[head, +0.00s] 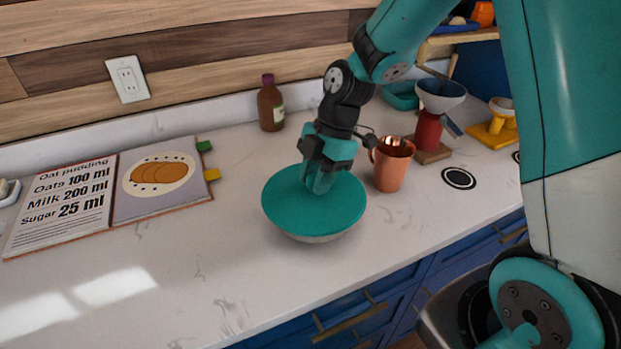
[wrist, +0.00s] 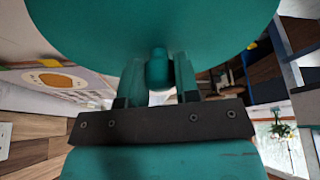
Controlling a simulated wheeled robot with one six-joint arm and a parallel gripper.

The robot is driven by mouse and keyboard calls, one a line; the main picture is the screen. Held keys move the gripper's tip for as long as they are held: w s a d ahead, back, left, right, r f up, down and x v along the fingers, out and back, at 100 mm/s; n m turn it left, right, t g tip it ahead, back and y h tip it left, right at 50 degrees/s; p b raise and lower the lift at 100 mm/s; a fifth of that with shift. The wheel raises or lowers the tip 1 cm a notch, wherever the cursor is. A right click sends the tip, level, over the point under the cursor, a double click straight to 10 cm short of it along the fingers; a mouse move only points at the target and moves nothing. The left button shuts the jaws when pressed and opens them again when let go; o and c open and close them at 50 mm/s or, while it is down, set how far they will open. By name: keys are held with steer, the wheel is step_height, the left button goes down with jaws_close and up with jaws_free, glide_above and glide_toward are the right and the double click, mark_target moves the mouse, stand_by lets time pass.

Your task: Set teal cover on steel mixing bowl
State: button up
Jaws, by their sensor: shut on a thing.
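The teal cover (head: 290,207) is a round disc lying level over the steel mixing bowl (head: 318,238), of which only the lower pale side shows beneath it. I cannot tell whether the cover touches the rim all round. My gripper (head: 320,182) points down at the middle of the cover and is shut on its knob. In the wrist view the cover (wrist: 90,25) fills the top, and its knob (wrist: 158,68) sits between the two fingers of my gripper (wrist: 158,80). The bowl is hidden in the wrist view.
A copper mug (head: 392,165) stands close to the right of the cover. A brown bottle (head: 270,105) stands behind. An open recipe book (head: 110,215) lies left. A funnel on a red stand (head: 428,130) is further right. The front left counter is clear.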

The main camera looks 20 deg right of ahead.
steer(key=o, duration=1)
steer(key=shift+f, duration=0.1)
steer(key=o, duration=0.5)
steer(key=shift+r+p, duration=2.65)
steer(key=shift+r, duration=0.95)
